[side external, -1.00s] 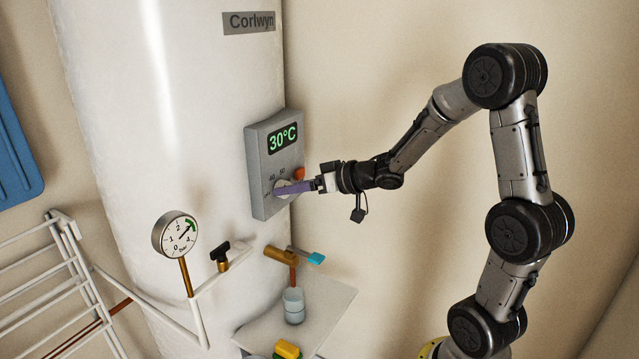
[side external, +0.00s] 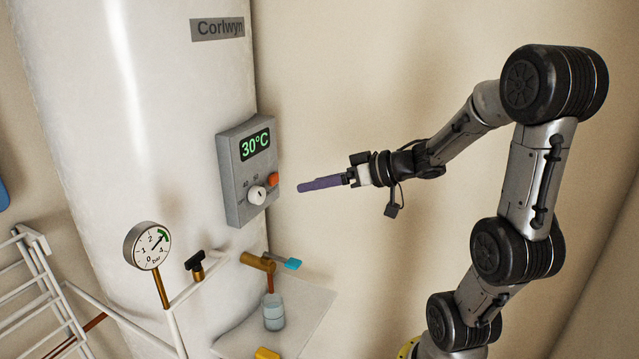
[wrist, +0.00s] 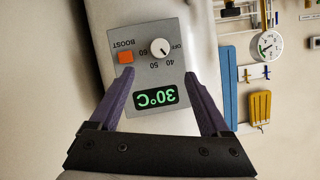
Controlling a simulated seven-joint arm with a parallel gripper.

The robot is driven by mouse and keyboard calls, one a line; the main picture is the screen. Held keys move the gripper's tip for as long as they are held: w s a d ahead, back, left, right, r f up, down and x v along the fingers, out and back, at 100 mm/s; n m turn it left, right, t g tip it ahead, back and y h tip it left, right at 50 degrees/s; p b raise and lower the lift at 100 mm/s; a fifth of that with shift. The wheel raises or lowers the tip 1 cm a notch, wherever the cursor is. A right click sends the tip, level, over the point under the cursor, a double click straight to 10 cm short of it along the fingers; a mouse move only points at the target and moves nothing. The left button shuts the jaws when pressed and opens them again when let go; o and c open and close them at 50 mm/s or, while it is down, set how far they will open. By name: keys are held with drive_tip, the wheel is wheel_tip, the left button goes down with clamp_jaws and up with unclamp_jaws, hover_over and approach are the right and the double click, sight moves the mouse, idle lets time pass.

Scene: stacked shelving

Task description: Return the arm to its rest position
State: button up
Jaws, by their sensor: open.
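My gripper (side external: 302,188) is open and empty, its purple fingers pointing left toward the boiler's control panel (side external: 232,195). It is apart from the panel, with a clear gap to the white knob (side external: 257,195). In the wrist view my gripper (wrist: 157,90) shows its two fingers spread, with nothing between them but the panel (wrist: 180,42) beyond. The display (wrist: 156,97) reads 30°C and appears upside down there. The white knob (wrist: 160,48) and the orange boost button (wrist: 126,57) are in plain sight.
The white boiler tank (side external: 130,100) stands at left. Below the panel are a brass tap (side external: 258,262) with a blue lever, a glass (side external: 273,312) on a shelf, and a pressure gauge (side external: 147,246). A white rack (side external: 30,290) is at lower left. The wall side behind my arm is clear.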

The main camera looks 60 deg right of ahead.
drive_tip(key=w+a+r+n+t+h, duration=0.1)
drive_tip(key=w+a+r+n+t, duration=0.15)
drive_tip(key=a+r, duration=0.85)
drive_tip(key=s+a+f+g, duration=0.2)
drive_tip(key=s+f+g, duration=0.8)
drive_tip(key=s+f, duration=0.4)
drive_tip(key=s, duration=0.3)
drive_tip(key=shift+s+a+f, duration=0.15)
drive_tip(key=shift+s+a, duration=0.15)
drive_tip(key=shift+s, duration=0.05)
drive_tip(key=shift+m+g, duration=0.25)
